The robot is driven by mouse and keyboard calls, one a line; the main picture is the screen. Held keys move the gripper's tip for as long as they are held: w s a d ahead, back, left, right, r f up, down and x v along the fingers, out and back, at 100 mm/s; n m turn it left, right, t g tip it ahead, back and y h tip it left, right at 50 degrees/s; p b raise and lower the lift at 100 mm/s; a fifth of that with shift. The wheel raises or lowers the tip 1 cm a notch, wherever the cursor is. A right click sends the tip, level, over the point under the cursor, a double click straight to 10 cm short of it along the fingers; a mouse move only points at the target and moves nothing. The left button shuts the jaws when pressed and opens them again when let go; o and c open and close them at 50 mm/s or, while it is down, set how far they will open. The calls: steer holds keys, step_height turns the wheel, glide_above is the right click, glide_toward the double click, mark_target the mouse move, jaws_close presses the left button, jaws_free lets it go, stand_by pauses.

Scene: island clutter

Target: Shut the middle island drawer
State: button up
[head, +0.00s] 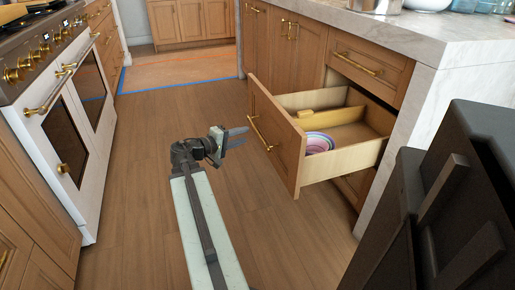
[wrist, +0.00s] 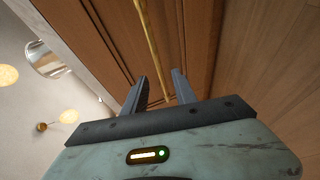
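The middle island drawer (head: 280,139) is pulled well out of the island, below a shut top drawer (head: 369,66). Its wooden front carries a vertical-looking brass bar handle (head: 262,133). My gripper (head: 246,135) is in front of the drawer front, near the handle, with its fingers pointing toward it. In the wrist view, my gripper (wrist: 160,76) has its two fingers apart with nothing held. A brass bar handle (wrist: 153,45) on a wooden front runs ahead of and between the fingers in that picture. Whether a finger touches it I cannot tell.
A lower drawer (head: 352,187) sits beneath. A stove (head: 66,110) stands left. Bare wooden floor (head: 150,150) lies between. The marble countertop (head: 400,30) holds a metal pot.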

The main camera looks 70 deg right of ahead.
mark_target(257, 130)
steer(key=b+x, duration=0.1)
steer(key=x, duration=0.7)
steer(key=shift+r, duration=0.1)
jaws_close()
stand_by(0.5)
stand_by(0.7)
steer(key=shift+d, duration=0.15)
